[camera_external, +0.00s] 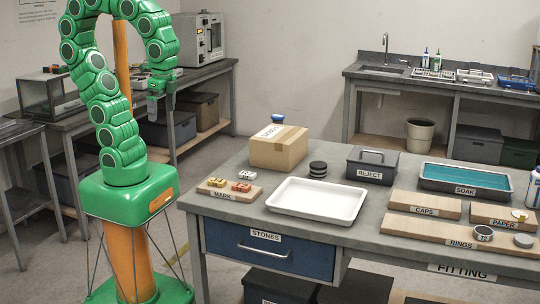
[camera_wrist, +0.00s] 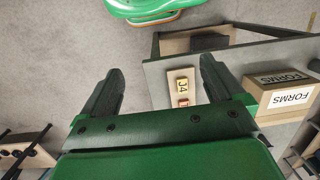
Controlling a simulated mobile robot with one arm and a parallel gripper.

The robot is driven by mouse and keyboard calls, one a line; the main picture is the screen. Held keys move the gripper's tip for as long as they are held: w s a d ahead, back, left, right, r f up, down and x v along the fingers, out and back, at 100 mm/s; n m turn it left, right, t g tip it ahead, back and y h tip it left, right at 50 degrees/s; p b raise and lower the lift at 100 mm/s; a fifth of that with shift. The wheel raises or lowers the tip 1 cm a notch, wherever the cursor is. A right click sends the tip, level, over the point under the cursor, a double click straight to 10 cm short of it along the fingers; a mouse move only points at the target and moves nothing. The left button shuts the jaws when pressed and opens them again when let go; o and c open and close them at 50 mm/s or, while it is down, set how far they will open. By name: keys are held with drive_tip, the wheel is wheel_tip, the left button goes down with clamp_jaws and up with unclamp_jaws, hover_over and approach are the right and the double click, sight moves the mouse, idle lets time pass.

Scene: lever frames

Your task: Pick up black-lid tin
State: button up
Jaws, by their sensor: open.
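A small round dark object (camera_external: 318,169) stands on the table, right of the cardboard box and behind the white tray. It has dark bands and looks like the black-lid tin, though it is too small to be sure. It does not show in the wrist view. My gripper (camera_external: 161,106) hangs high and empty at the left, beyond the table's left end and well away from this object. In the wrist view my gripper (camera_wrist: 160,74) has its two fingers wide apart with nothing between them.
The table holds a cardboard box (camera_external: 278,147), a white tray (camera_external: 316,219), the MARK board (camera_external: 216,195) with small blocks, a REJECT box (camera_external: 371,176), a blue SOAK tray (camera_external: 465,192) and the RINGS board (camera_external: 440,230). The wrist view shows the FORMS box (camera_wrist: 280,97).

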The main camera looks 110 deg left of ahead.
sight(317, 164)
drive_tip(key=w+a+r+t+y, duration=0.1)
drive_tip(key=w+a+r+y, duration=0.15)
drive_tip(key=a, duration=0.35)
drive_tip(key=w+a+r+y, duration=0.2)
drive_tip(key=w+a+y, duration=0.15)
drive_tip(key=a, duration=0.35)
drive_tip(key=w+a+r+t+y, duration=0.1)
drive_tip(key=w+a+r+y, duration=0.1)
drive_tip(key=w+a, duration=0.3)
drive_tip(key=w+a+r+m+t+y, duration=0.35)
drive_tip(key=w+r+m, duration=0.2)
drive_tip(key=w, duration=0.35)
drive_tip(key=w+a+r+m+t+y, duration=0.3)
drive_tip(key=w+a+r+m, duration=0.1)
drive_tip(key=w+r, duration=0.35)
drive_tip(key=w+d+f+m+t+h, duration=0.3)
drive_tip(key=w+f+m, duration=0.7)
drive_tip(key=w+m, duration=0.15)
drive_tip(key=f+m, duration=0.1)
drive_tip(key=f, duration=0.9)
drive_tip(key=a+f+m+g, duration=0.1)
drive_tip(key=f, duration=0.9)
drive_tip(key=f+m+g+h, duration=0.1)
drive_tip(key=f+m, duration=0.1)
drive_tip(key=f, duration=0.8)
drive_tip(key=shift+a+f, duration=0.15)
drive_tip(key=shift+f, duration=0.15)
drive_tip(key=shift+x, duration=3.95)
